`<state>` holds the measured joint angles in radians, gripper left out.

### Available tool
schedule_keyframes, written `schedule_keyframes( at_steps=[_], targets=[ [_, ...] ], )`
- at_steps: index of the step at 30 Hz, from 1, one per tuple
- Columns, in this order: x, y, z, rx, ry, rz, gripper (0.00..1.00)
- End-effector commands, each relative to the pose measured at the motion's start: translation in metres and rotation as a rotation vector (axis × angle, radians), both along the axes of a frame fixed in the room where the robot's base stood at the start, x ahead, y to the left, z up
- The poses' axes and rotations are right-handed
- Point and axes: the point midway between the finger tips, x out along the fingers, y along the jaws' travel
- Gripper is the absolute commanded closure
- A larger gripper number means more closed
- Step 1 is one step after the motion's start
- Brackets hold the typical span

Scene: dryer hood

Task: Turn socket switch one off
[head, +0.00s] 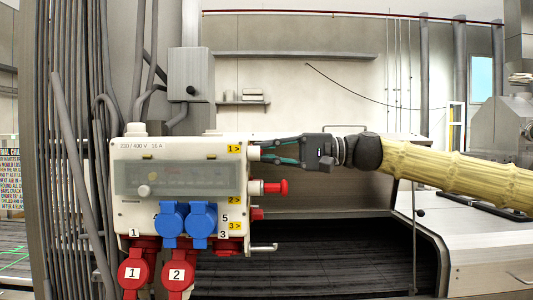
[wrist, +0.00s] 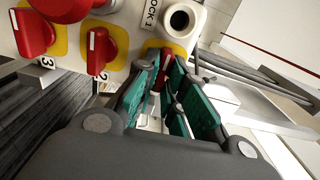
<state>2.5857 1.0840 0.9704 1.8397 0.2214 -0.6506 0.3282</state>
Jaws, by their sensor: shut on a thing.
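The grey-white socket box (head: 180,185) hangs at the left in the head view. My gripper (head: 262,151) reaches its right side from the right, beside the yellow label 1. In the wrist view my gripper (wrist: 164,72) has its green-padded fingers around the red knob of switch one (wrist: 163,79), shut on it. Only a strip of this knob shows, so its turn angle is hard to tell. Switch two (wrist: 98,50) and switch three (wrist: 33,32) are red knobs on yellow plates to its left, apart from the fingers.
A red round button (head: 277,187) sticks out of the box's right side below my gripper. Blue socket covers (head: 172,219) and red sockets (head: 132,271) are on the front and underside. A white round fitting (wrist: 181,20) sits beside switch one.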

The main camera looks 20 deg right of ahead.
Motion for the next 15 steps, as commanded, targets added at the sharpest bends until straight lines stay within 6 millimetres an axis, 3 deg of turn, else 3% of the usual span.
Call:
schedule_keyframes(
  at_steps=[1,4,15],
  targets=[
    [-0.0002,0.0001,-0.0008,-0.001,-0.001,0.001,0.83],
    [-0.0002,0.0001,-0.0007,-0.001,-0.001,0.001,0.67],
    [-0.0008,-0.0031,-0.0001,0.0,0.0,0.0,0.67]
  ],
)
